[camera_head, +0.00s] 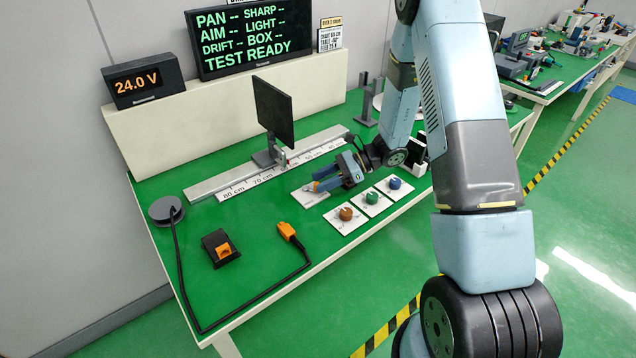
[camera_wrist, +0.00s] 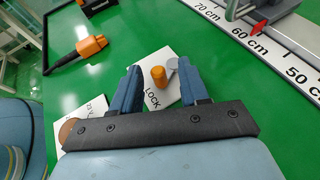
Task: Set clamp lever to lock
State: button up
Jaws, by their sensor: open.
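The clamp lever (camera_wrist: 158,77) shows in the wrist view as an orange knob beside a grey arm piece (camera_wrist: 172,67). It stands on a white plate (camera_wrist: 160,54) that carries the word LOCK. My gripper (camera_wrist: 158,67) is open, and its two blue fingers stand to the left and right of the lever in the picture. I cannot tell whether either finger touches it. In the head view my gripper (camera_head: 320,180) hangs low over the lever plate (camera_head: 309,197), and the lever itself is mostly hidden by it.
Brown (camera_head: 346,213), green (camera_head: 372,197) and blue (camera_head: 394,183) knobs sit close in front of my gripper. A scale rail (camera_head: 232,188) with a dark panel (camera_head: 274,112) stands behind. An orange plug (camera_head: 288,232) on a cable and a black holder (camera_head: 222,250) lie left.

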jog(key=v, duration=1.1)
jog(key=shift+w+d, duration=0.1)
jog(key=shift+d, duration=0.15)
jog(key=s+r+n+h, duration=0.35)
jog(key=s+r, duration=0.25)
jog(key=r, duration=0.3)
jog(key=s+r+n+h, duration=0.3)
jog(key=s+r+n, duration=0.25)
jog(key=r, duration=0.35)
jog(key=s+d+r+n+t+h, duration=0.3)
jog(key=s+r, duration=0.3)
jog(key=s, duration=0.2)
jog(key=s+d+r+n+t+h, duration=0.3)
jog(key=s+r, duration=0.3)
jog(key=s, duration=0.2)
jog(key=shift+s+d+n+t+h, duration=0.15)
jog(key=shift+s+n+t+h, duration=0.25)
jog(key=shift+n+t, duration=0.3)
